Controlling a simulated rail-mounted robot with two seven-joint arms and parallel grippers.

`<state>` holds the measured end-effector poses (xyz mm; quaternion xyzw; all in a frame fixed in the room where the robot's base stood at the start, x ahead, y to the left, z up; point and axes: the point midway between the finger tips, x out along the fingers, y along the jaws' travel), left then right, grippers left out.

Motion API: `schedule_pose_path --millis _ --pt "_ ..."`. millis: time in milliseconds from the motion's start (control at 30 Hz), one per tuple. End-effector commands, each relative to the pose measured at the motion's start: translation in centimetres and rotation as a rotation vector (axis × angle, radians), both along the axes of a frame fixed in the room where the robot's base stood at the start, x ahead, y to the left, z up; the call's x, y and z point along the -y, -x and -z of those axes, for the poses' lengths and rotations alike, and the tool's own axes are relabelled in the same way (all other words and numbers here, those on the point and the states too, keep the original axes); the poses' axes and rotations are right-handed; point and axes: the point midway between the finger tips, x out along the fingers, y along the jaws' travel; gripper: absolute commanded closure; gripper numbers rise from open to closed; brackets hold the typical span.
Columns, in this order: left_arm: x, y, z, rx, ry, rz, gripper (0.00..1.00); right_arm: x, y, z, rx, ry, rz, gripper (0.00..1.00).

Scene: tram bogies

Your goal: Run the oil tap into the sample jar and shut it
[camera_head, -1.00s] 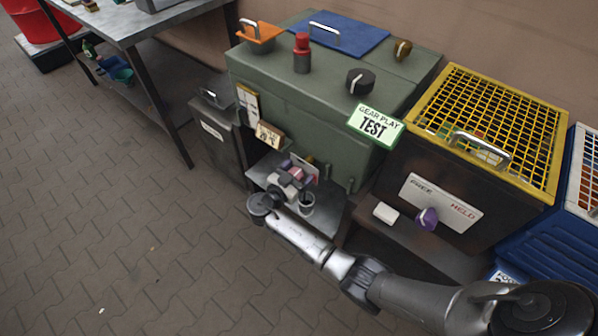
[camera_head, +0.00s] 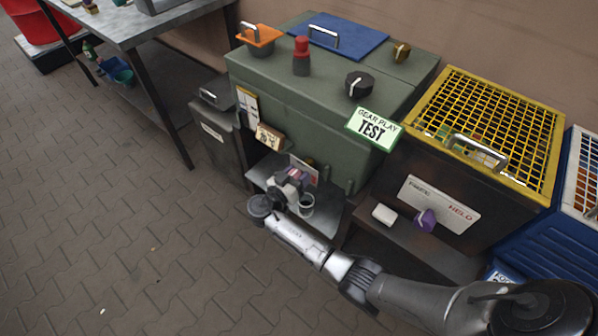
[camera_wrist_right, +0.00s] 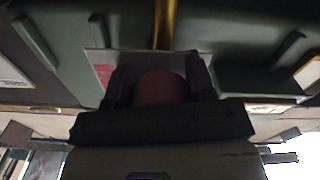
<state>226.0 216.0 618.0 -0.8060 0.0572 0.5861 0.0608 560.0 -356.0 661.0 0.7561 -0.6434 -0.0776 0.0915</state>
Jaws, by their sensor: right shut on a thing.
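My right gripper (camera_head: 295,176) reaches in at the front of the green gear case (camera_head: 300,110), above the metal shelf (camera_head: 328,222). In the right wrist view its two dark fingers (camera_wrist_right: 160,85) are shut on a dull red rounded tap handle (camera_wrist_right: 160,88). A brass pipe (camera_wrist_right: 163,22) runs behind the handle. A small pale jar (camera_head: 306,206) with a dark inside stands on the shelf just right of the gripper. The tap's outlet and any oil flow are hidden or too small to tell. My left gripper is not in view.
A "GEAR PLAY TEST" sign (camera_head: 373,129) hangs at the case's right corner. A dark box with a yellow grille (camera_head: 490,125) and purple knob (camera_head: 426,219) stands to the right. A grey bin (camera_head: 213,130) stands left. Paved floor at lower left is clear.

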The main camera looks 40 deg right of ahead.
Motion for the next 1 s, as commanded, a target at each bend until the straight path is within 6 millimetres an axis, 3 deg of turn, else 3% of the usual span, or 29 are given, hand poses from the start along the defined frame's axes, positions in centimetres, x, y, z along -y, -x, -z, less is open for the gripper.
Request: schedule_pose_path --millis 367,400,633,1000 --pt "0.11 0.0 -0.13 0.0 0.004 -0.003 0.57 -0.05 0.01 -0.01 -0.038 0.006 0.0 0.74" --pt "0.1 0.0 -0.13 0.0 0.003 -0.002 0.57 -0.05 0.0 -0.02 -0.038 0.006 0.0 0.49" --pt "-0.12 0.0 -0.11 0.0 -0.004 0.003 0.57 -0.04 0.0 -0.01 -0.038 0.006 0.0 0.27" --pt "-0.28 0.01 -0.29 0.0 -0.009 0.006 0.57 -0.73 0.08 -0.05 -0.037 0.005 -0.001 0.25"
